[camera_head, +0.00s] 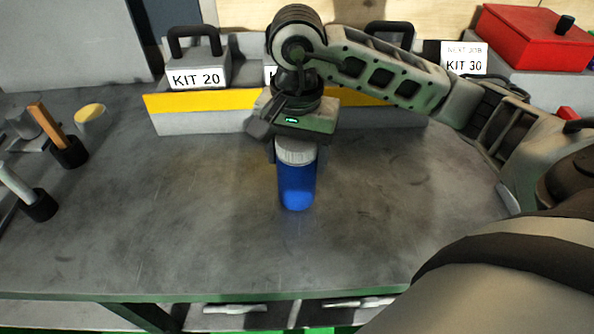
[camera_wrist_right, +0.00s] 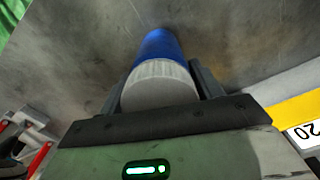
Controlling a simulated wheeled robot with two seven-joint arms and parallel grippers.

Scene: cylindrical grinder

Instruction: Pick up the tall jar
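The tall jar (camera_head: 297,187) is a blue cylinder with a whitish ribbed lid, upright at the middle of the grey worktop. My right gripper (camera_head: 296,150) points down over it, with its fingers on either side of the lid. In the right wrist view the jar's blue body (camera_wrist_right: 160,46) lies beyond the lid (camera_wrist_right: 158,85), and the right gripper's fingers (camera_wrist_right: 160,80) flank it closely. I cannot tell whether the fingers press on the lid or stand just apart from it. I cannot tell whether the jar's base touches the worktop. My left gripper is not in view.
Behind the jar is a grey rack with a yellow stripe (camera_head: 205,101), holding a weight-like block labelled KIT 20 (camera_head: 199,62). A red box (camera_head: 533,50) is at the back right. Black-ended tools (camera_head: 68,152) lie at the left. The worktop (camera_head: 190,230) around the jar is clear.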

